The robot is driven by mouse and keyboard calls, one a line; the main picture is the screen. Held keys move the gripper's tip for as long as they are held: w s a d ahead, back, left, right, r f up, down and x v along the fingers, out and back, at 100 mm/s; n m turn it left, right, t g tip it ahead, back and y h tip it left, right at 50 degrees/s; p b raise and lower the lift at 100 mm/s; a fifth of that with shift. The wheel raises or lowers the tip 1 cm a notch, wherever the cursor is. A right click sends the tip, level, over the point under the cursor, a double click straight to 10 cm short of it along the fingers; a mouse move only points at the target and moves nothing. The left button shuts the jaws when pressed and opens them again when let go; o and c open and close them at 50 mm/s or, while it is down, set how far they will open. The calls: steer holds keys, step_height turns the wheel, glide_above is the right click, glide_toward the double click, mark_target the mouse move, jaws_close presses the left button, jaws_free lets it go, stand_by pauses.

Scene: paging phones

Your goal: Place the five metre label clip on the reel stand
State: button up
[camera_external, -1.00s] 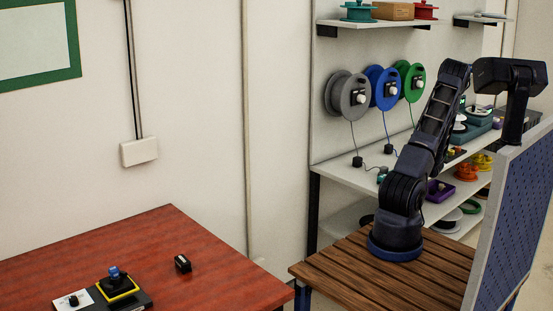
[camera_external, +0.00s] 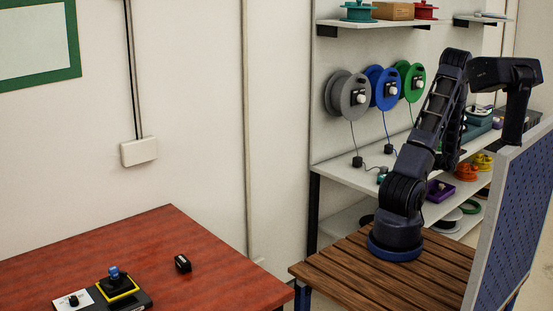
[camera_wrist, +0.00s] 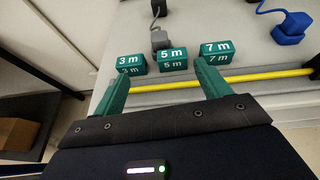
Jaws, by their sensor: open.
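In the wrist view the green five metre label clip (camera_wrist: 172,58) stands on a pale shelf, in a row between the 3 m clip (camera_wrist: 131,64) and the 7 m clip (camera_wrist: 217,52). My gripper (camera_wrist: 164,72) is open and empty, with its green fingers spread on the near side of the row. The 5 m clip lies ahead of the gap between the fingers. In the external view my gripper's fingers are hidden behind the blue perforated panel. Grey (camera_external: 347,95), blue (camera_external: 381,88) and green (camera_external: 408,81) reels hang on the wall; I cannot tell which part is the reel stand.
A yellow strip (camera_wrist: 258,77) runs along the near shelf edge. A grey plug (camera_wrist: 160,40) and a blue plug (camera_wrist: 290,28) lie behind the clips. The blue panel (camera_external: 515,220) stands beside my base. A red table (camera_external: 200,245) is at left.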

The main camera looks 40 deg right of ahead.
steer(key=w+a+r+n+g+y, duration=0.2)
steer(key=w+a+r+n, duration=0.3)
steer(key=a, duration=0.3)
steer(key=w+a+r+n+g+y, duration=0.1)
steer(key=w+a+r+n+y, duration=0.25)
steer(key=w+a+r, duration=0.35)
steer(key=a+r+n+g, duration=0.2)
steer(key=a+r+n, duration=0.2)
steer(key=a, duration=0.5)
steer(key=a+r+n+g, duration=0.3)
steer(key=a+r+n, duration=0.15)
steer(key=a, duration=0.35)
steer(key=s+a+r+n+g+h, duration=0.1)
steer(key=s+a+r+n, duration=0.25)
steer(key=a, duration=0.45)
steer(key=s+a+r+n+g+h, duration=0.1)
steer(key=s+a+r+n, duration=0.15)
steer(key=a+n, duration=0.35)
steer(key=s+a+r+n+t+h, duration=0.1)
steer(key=s+a+r+n+h, duration=0.3)
steer(key=s+a+n, duration=0.4)
steer(key=s+r, duration=0.1)
steer(key=s, duration=0.2)
steer(key=shift+s+a+r, duration=0.3)
steer(key=shift+a+r, duration=0.1)
